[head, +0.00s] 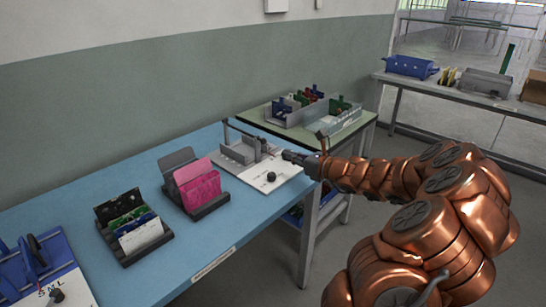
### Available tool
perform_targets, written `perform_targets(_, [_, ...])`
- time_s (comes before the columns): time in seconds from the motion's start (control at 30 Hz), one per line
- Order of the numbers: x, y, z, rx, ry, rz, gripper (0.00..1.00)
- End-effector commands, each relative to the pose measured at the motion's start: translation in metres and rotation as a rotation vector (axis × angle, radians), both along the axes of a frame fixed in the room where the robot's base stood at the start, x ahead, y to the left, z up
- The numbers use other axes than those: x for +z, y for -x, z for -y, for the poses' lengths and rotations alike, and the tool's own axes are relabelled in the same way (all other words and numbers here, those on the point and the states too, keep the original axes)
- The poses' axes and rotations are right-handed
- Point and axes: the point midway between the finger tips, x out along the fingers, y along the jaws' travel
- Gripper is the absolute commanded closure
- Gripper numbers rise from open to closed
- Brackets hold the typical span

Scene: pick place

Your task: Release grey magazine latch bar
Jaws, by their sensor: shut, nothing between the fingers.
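A grey magazine fixture (236,152) stands on a white base plate (285,172) at the far right end of the blue table. It has an upright grey piece (257,150) and a thin bar along its upper side; which part is the latch bar is too small to tell. A black knob (271,176) sits on the front of the plate. My gripper (287,155) is shut and empty, reaching in from the right with its tip close to the fixture's right side. I cannot tell whether it touches.
The blue table (120,185) also holds a rack with a pink board (199,184), a black rack of boards (132,226) and a blue fixture (38,262). Behind, a green table (262,122) carries grey and clear bins. A bench (450,90) stands at back right.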

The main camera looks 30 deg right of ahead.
Motion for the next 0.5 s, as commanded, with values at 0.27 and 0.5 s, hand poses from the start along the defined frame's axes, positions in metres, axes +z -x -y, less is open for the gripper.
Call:
perform_targets(0.27, [-0.004,-0.028,-0.009,0.004,0.001,-0.001,1.00])
perform_targets(0.5, [-0.008,-0.062,-0.017,0.005,0.003,0.001,1.00])
